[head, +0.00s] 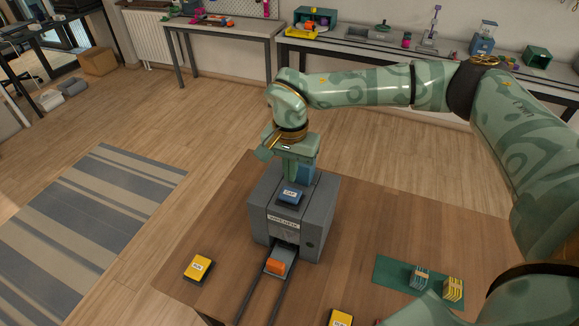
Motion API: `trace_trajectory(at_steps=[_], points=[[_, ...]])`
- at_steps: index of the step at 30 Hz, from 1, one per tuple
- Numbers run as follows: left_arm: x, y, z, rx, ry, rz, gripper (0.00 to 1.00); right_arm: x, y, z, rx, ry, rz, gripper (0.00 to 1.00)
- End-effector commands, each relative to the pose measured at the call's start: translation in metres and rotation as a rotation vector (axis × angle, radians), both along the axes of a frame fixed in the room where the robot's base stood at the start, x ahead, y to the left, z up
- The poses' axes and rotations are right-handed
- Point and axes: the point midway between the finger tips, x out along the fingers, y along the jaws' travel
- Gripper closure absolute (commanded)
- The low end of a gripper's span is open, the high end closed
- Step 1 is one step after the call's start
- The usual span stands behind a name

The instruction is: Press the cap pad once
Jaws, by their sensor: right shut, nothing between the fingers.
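My right gripper (291,172) is shut and empty, pointing down just behind and above the pad. From this angle I cannot tell whether its fingertips touch the machine. A blue part (306,172) shows beside the fingers. My left gripper is not in view.
An orange piece (275,267) sits in a carrier on rails at the machine's front. Yellow pads lie at the front left (198,268) and front edge (341,318). A green mat (388,271) with small striped blocks lies at right.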

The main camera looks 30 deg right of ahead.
Motion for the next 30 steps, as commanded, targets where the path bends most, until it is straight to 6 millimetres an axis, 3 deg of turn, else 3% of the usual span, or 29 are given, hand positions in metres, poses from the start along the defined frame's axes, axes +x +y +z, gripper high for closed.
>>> trace_trajectory(at_steps=[1, 6, 10, 18, 30], points=[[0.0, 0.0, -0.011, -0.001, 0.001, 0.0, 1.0, 0.0, 0.0, -0.013, 0.0, 0.003, 0.0, 1.0], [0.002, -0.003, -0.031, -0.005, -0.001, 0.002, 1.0, 0.0, 0.0, -0.033, -0.001, 0.002, 0.0, 1.0], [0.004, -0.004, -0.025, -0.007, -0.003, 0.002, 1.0, 0.0, 0.0, -0.027, -0.001, -0.001, 0.0, 1.0], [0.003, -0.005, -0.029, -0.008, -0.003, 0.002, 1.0, 0.0, 0.0, -0.041, -0.001, 0.001, -0.001, 1.0], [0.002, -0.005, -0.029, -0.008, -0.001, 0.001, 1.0, 0.0, 0.0, -0.042, -0.001, -0.001, 0.0, 1.0]])
